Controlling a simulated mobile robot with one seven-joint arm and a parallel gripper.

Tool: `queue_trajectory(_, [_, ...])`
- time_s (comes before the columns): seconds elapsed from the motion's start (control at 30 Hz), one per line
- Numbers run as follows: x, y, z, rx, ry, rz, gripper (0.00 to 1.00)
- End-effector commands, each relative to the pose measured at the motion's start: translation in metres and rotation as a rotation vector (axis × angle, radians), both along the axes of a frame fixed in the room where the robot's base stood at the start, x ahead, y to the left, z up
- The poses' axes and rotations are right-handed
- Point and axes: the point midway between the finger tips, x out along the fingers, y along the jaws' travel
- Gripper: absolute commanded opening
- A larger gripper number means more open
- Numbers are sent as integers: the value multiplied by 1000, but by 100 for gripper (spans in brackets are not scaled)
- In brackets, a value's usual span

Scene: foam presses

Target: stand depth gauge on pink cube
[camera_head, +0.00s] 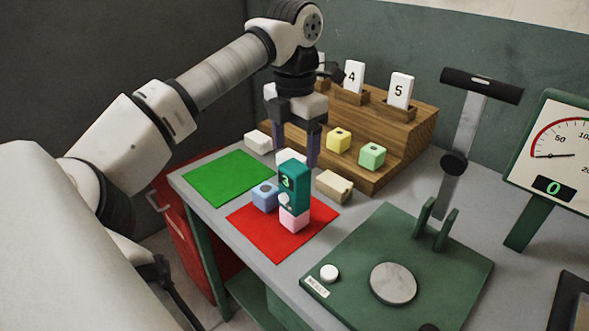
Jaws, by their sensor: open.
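The depth gauge (294,181) is a teal upright block with a small dark display and a pale knob low on its side. It stands upright directly above the pink cube (295,220) and appears to rest on it. The pink cube sits on the red mat (263,236); its upper part is hidden by the gauge. My gripper (294,158) points down, open, its fingers just above and behind the gauge in the picture. It appears empty and clear of the gauge, though the exact gap cannot be told.
A blue cube (265,196) sits close left of the pink one. Pale blocks (333,186) lie behind the red mat. The green mat (228,178) is bare. A wooden stepped rack (395,150) holds yellow and green cubes. A green press (440,262) stands at right.

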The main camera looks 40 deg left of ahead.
Motion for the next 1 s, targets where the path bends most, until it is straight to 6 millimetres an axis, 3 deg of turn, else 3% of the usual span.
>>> queue_trajectory(0.1, [0,0,19,2,-1,2,72])
queue_trajectory(0.3, [0,0,32,0,-1,0,72])
queue_trajectory(1.0, [0,0,33,0,0,0,72])
